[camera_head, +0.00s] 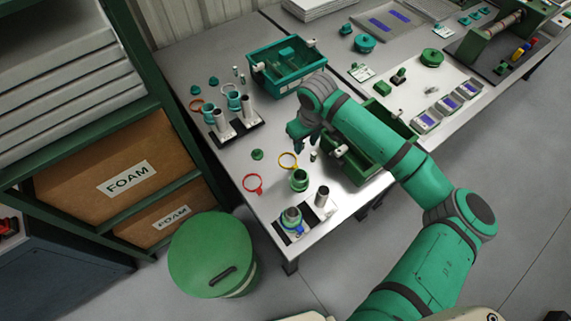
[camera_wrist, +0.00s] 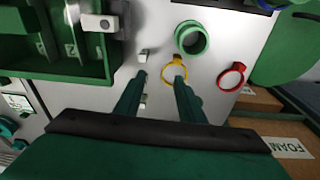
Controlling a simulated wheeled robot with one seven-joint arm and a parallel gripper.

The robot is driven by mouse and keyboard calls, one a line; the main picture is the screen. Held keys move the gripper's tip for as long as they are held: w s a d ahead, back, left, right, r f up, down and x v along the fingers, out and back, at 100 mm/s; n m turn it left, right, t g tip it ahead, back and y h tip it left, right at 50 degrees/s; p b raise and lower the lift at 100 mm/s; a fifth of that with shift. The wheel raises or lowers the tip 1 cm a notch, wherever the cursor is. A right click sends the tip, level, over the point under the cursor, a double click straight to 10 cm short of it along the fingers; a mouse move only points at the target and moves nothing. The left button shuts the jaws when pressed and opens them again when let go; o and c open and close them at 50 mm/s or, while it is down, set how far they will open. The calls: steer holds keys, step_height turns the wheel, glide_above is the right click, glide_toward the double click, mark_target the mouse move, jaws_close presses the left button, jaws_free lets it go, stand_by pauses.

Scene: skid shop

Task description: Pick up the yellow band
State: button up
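The yellow band (camera_head: 280,160) is a thin ring lying on the grey workbench (camera_head: 226,171), left of and just beyond a green cylindrical part (camera_head: 299,180). In the wrist view the yellow band (camera_wrist: 164,70) shows near the fingertips, and its small tab points to the top of the picture. My gripper (camera_head: 298,140) hangs over the bench just beyond the band. In the wrist view my gripper (camera_wrist: 160,77) is open with nothing between its fingers. The right finger overlaps part of the band from this angle, and I see no contact.
A red band (camera_head: 252,183) lies left of the yellow one. A green bin (camera_head: 352,166) stands close on the right. A black stand with metal cylinders (camera_head: 238,132) is at the back left. A green drum (camera_head: 211,255) stands on the floor by the bench.

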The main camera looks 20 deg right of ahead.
mark_target(296, 166)
steer(key=shift+n+g, duration=0.4)
steer(key=shift+g, duration=0.3)
steer(key=a+f, duration=0.1)
steer(key=f, duration=0.2)
steer(key=a+f, duration=0.1)
steer(key=f, duration=0.3)
steer(key=s+a+f, duration=0.1)
steer(key=f, duration=0.2)
steer(key=shift+f, duration=0.35)
jaws_close()
